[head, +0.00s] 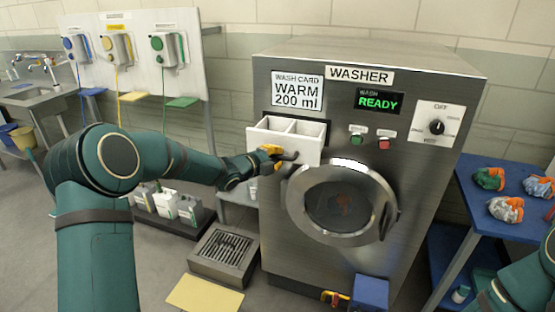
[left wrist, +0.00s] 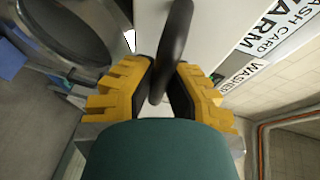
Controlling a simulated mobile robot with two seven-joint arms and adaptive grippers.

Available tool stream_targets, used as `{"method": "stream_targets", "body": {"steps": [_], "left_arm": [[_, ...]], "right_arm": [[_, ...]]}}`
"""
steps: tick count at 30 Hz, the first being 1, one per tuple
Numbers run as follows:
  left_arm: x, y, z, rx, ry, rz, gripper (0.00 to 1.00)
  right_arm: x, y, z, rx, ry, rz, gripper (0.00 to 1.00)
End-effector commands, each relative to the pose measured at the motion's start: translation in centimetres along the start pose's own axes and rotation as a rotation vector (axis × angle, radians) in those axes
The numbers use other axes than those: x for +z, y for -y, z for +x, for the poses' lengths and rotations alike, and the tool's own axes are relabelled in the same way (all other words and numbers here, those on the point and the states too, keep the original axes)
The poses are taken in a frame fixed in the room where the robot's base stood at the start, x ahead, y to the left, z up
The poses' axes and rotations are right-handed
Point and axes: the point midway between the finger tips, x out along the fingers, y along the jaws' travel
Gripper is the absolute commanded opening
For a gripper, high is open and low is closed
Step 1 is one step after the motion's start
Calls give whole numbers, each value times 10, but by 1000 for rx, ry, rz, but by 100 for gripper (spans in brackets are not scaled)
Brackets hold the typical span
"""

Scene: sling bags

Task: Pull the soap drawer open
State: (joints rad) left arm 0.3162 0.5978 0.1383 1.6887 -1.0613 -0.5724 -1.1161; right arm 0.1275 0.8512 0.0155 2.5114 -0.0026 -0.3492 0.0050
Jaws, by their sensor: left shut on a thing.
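The soap drawer (head: 307,150) is a white two-compartment box standing out from the upper left of the steel washer front (head: 340,122). Its inside shows from above. My left gripper (head: 282,156) is at the drawer's front, shut on its dark handle. In the left wrist view the black handle (left wrist: 178,40) runs between the yellow fingers of my left gripper (left wrist: 163,88). Part of my right arm shows at the lower right edge of the head view, but its gripper is out of view.
The round washer door (head: 340,203) is just below the drawer. A blue table (head: 480,205) with wrapped bundles stands at the right. A floor drain (head: 224,250) and white jugs (head: 165,203) are at the lower left. A wall board (head: 165,85) with dispensers stands behind.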

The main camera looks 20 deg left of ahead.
Motion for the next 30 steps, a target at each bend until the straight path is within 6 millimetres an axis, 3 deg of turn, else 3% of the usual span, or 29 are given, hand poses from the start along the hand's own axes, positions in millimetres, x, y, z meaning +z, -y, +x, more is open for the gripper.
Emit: {"method": "stream_targets", "body": {"steps": [7, 8, 9, 10, 22, 30], "left_arm": [[-1, 0, 0, 1, -2, -1, 0], [-1, 0, 0, 1, -2, -1, 25], [-1, 0, 0, 1, -2, -1, 39], [-1, 0, 0, 1, -2, -1, 46], [1, 1, -6, 0, 1, 0, 46], [1, 2, -53, 0, 3, 0, 46]], "right_arm": [[0, 0, -1, 0, 0, 0, 47], [0, 0, -1, 0, 0, 0, 47], [0, 0, -1, 0, 0, 0, 47], [0, 0, -1, 0, 0, 0, 47], [0, 0, -1, 0, 0, 0, 47], [0, 0, -1, 0, 0, 0, 47]]}}
